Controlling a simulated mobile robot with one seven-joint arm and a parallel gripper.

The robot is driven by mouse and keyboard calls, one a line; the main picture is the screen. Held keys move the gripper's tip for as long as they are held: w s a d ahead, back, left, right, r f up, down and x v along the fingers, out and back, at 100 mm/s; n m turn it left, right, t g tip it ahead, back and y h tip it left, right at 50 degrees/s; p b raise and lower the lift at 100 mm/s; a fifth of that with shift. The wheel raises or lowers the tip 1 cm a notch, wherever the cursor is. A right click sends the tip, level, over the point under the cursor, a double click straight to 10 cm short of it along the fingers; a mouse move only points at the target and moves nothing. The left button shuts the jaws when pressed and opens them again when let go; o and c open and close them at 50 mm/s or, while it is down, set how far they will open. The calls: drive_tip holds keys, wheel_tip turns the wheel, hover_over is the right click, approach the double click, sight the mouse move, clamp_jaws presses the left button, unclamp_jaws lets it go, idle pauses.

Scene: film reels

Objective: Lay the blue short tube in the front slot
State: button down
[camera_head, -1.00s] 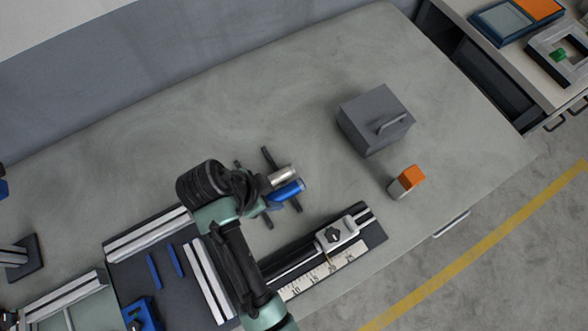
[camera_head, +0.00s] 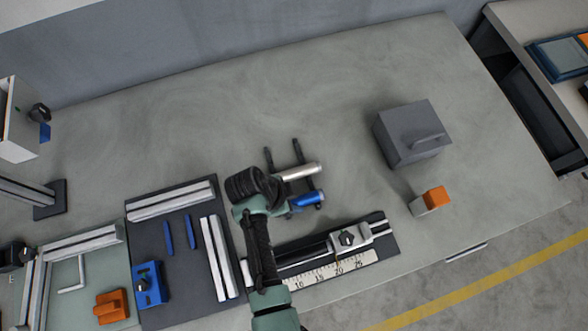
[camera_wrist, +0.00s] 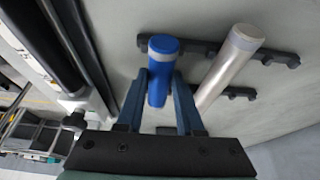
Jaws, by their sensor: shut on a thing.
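The blue short tube (camera_wrist: 160,72) is between my gripper's two blue fingers (camera_wrist: 160,95) in the wrist view, and they are shut on it. In the head view the blue tube (camera_head: 309,199) shows at the front end of a dark two-bar rack (camera_head: 297,152). My gripper (camera_head: 292,206) is partly hidden behind my arm. A silver tube (camera_head: 300,172) lies across the rack behind the blue tube, roughly parallel to it and apart. In the wrist view the blue tube's far end overlaps a rack bar (camera_wrist: 205,49); whether it rests in the front slot I cannot tell.
A ruler rail with a clamp (camera_head: 347,240) lies in front of the rack. A grey box with a handle (camera_head: 410,133) and an orange-and-grey block (camera_head: 431,200) stand to the right. A dark board with metal bars (camera_head: 184,242) lies to the left. The table behind the rack is clear.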

drive_tip(key=shift+f, duration=0.25)
drive_tip(key=c, duration=0.5)
unclamp_jaws()
drive_tip(key=shift+c, duration=0.2)
drive_tip(key=shift+r, duration=0.15)
